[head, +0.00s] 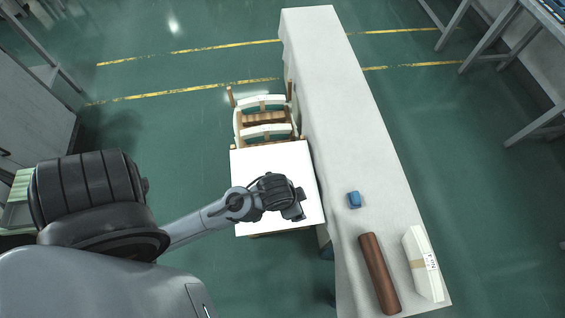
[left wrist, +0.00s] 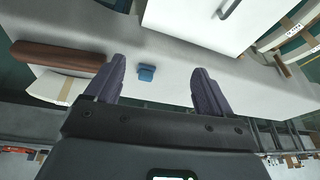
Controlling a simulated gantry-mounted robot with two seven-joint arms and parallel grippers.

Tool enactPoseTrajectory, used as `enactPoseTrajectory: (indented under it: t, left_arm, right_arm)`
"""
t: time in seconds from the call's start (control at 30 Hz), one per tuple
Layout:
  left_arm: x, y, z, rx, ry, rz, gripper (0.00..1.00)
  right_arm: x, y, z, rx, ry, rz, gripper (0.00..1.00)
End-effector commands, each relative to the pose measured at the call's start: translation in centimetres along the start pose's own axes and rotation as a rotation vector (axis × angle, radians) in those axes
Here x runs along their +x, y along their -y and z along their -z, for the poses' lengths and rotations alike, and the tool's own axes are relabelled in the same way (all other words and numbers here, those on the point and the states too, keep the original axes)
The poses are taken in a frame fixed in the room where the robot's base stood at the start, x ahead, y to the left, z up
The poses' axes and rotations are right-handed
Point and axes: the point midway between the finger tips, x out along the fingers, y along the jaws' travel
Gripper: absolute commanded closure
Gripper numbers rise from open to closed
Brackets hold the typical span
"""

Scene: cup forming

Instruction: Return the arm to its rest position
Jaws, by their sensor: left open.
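My left gripper (head: 298,206) is over the white square top in the head view, to the left of the long cloth-covered table. In the left wrist view its two dark fingers (left wrist: 157,82) stand wide apart with nothing between them held. A small blue object (head: 354,200) sits on the long table, to the right of the gripper and apart from it. The blue object also shows in the left wrist view (left wrist: 147,73), beyond the fingers. My right gripper is not in view.
The long table (head: 325,70) is mostly bare at its far end. A brown cylinder (head: 379,272) and a white box (head: 422,262) lie at its near end. The white square top (head: 270,160) stands beside it, with wooden-and-white racks (head: 265,117) behind. Green floor is open at left.

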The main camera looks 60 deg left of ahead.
Motion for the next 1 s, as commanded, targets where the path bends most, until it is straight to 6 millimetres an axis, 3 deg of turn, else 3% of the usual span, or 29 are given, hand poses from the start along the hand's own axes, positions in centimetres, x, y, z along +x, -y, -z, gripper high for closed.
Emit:
enactPoseTrajectory:
  t: [0.1, 0.2, 0.67, 0.87, 1.0]
  left_arm:
    - [-2.8, -0.6, -2.1, -0.023, 0.008, -0.011, 0.17]
    - [-4.0, -0.7, -2.9, -0.033, 0.013, -0.016, 0.17]
    - [-4.8, -0.8, -2.9, -0.036, 0.012, -0.018, 0.17]
    - [-7.2, -0.6, -2.1, -0.036, 0.012, -0.018, 0.17]
    - [-10.4, -0.4, -1.0, -0.036, 0.012, -0.018, 0.17]
  right_arm:
    - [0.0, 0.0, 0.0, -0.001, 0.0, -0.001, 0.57]
    - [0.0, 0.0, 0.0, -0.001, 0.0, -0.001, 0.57]
    - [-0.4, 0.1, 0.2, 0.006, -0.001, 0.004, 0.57]
    - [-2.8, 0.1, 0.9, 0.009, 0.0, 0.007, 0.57]
    - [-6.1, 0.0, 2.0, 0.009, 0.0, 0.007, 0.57]
